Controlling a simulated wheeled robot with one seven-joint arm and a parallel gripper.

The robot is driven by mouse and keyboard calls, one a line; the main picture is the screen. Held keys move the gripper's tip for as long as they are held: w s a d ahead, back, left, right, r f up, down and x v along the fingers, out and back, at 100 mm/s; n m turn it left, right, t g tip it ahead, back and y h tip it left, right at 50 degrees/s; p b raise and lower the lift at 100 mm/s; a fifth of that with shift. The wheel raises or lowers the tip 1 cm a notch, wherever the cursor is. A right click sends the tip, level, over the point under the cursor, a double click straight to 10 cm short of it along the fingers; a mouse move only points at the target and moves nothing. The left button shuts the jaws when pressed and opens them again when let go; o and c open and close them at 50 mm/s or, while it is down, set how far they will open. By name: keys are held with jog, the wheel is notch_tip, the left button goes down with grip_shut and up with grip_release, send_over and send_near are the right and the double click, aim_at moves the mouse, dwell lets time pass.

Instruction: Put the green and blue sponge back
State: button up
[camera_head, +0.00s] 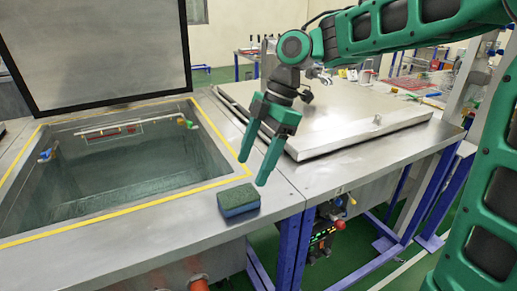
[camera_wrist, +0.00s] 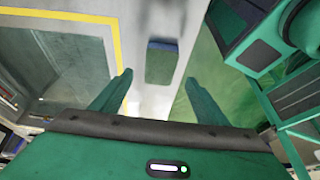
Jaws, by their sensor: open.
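The green and blue sponge (camera_head: 239,200) lies flat on the steel bench top, at the front right corner of the open basin. Its green face is up and its blue side faces the front. My gripper (camera_head: 255,172) is open and empty, pointing down above the bench, a little behind and to the right of the sponge. In the wrist view the sponge (camera_wrist: 161,63) shows ahead, between and beyond the two fingertips of my gripper (camera_wrist: 160,82). The fingers do not touch it.
The open basin (camera_head: 28,205) has a yellow-taped rim and a raised lid (camera_head: 95,50) behind it. A closed steel lid (camera_head: 345,110) lies on the bench to the right. Another sponge-like dark block (camera_head: 201,68) sits at the back. The bench's front edge is close to the sponge.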

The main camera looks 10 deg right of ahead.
jog(key=v, duration=0.3)
jog(key=shift+d+r, duration=0.15)
jog(key=shift+r, duration=0.05)
jog(key=shift+d, duration=0.1)
jog(key=s+d+f+m+t+h, duration=0.1)
jog(key=s+d+f+m, duration=0.2)
jog(key=d+m, duration=0.5)
jog(key=s+d+f+m+t+h, duration=0.1)
jog(key=s+d+f+m, duration=0.25)
jog(key=d+m, duration=0.5)
jog(key=s+d+f+m+h, duration=0.1)
jog(key=s+d+f+m, duration=0.2)
jog(key=s+d+m, duration=0.2)
jog(key=s+d+f+m+h, duration=0.1)
jog(key=s+d+f+m, duration=0.2)
jog(key=s+d+m, duration=0.3)
jog(key=s+d, duration=0.2)
jog(key=s, duration=0.3)
jog(key=shift+d+g, duration=0.3)
jog(key=shift+g, duration=0.1)
